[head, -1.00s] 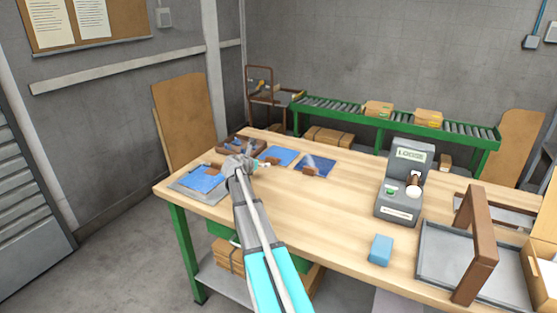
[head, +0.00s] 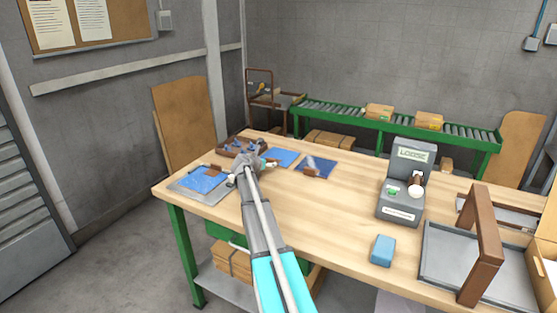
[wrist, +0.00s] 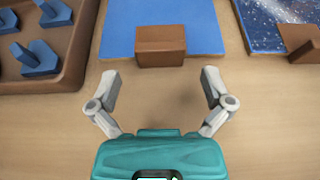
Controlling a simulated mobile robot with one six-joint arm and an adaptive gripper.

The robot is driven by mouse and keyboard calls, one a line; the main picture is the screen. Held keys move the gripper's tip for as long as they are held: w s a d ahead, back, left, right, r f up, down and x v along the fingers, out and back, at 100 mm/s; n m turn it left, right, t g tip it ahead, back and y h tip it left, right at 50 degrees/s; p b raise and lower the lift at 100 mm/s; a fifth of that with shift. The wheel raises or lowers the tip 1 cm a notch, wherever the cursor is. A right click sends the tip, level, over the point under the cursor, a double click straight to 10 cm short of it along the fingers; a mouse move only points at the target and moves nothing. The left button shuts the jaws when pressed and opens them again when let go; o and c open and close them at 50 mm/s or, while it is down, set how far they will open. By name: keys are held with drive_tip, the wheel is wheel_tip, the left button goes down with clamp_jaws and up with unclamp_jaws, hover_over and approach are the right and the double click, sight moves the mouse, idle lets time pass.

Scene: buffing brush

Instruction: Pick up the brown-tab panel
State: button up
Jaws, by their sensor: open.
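A plain blue panel with a brown tab (wrist: 160,45) lies flat on the table in the wrist view, the tab on its near edge. It also shows at the back of the table in the head view (head: 281,157). My gripper (wrist: 157,82) is open and empty, its fingers apart on either side of the tab's line and just short of it. A darker, speckled panel (wrist: 283,22), also with a brown tab, lies to the right. Another blue panel (head: 200,183) with a brown tab lies at the left on a grey plate. My gripper partly covers the middle panel's surroundings in the head view.
A brown tray (wrist: 72,70) with several blue pegged pieces stands left of the middle panel. A grey machine (head: 400,185), a blue block (head: 383,250) and a grey tray with a brown handle (head: 432,262) stand at the right. The table's middle is clear.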

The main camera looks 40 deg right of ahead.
sight(270, 161)
drive_tip(key=b+x, duration=0.1)
drive_tip(key=x, duration=0.3)
idle(0.5)
drive_tip(key=c, duration=1.1)
drive_tip(key=shift+r, duration=0.2)
wheel_tip(270, 161, up, 2)
drive_tip(key=shift+r+p, duration=0.1)
drive_tip(key=shift+p, duration=1.1)
drive_tip(key=s+a+r+p, duration=0.2)
drive_tip(key=s+r+p, duration=0.1)
drive_tip(key=s, duration=0.1)
drive_tip(key=s+a+r+p, duration=0.2)
drive_tip(key=s+r+p, duration=0.2)
drive_tip(key=s+a+r+p, duration=0.2)
drive_tip(key=s+r+p, duration=0.1)
drive_tip(key=s, duration=0.1)
drive_tip(key=shift+s+a+r, duration=0.2)
drive_tip(key=shift+s, duration=0.05)
